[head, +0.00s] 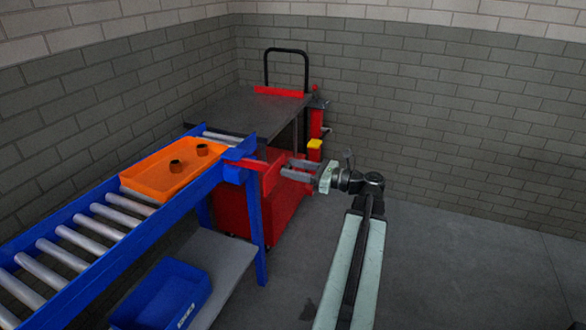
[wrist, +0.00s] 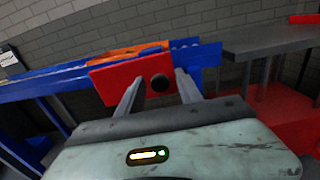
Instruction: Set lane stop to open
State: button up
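The lane stop is a red plate (head: 270,178) at the near right end of the blue roller lane (head: 147,230). In the wrist view the red plate (wrist: 112,84) fills the space ahead of my gripper and carries a round dark knob (wrist: 160,83). My gripper (wrist: 158,84) is open, with one finger on each side of the knob in the picture. I cannot tell whether the fingers touch the knob or the plate. In the head view my gripper (head: 285,170) is at the plate's right side. The knob is not clear there.
An orange tray (head: 140,185) with two dark nuts (head: 176,166) sits on the rollers behind the stop. A red cart (head: 238,205) with a grey top (head: 250,112) stands beyond the lane's end. A blue bin (head: 165,295) is on the lower shelf. Floor at right is clear.

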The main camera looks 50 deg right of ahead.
jog(key=v, duration=0.8)
dwell(0.4)
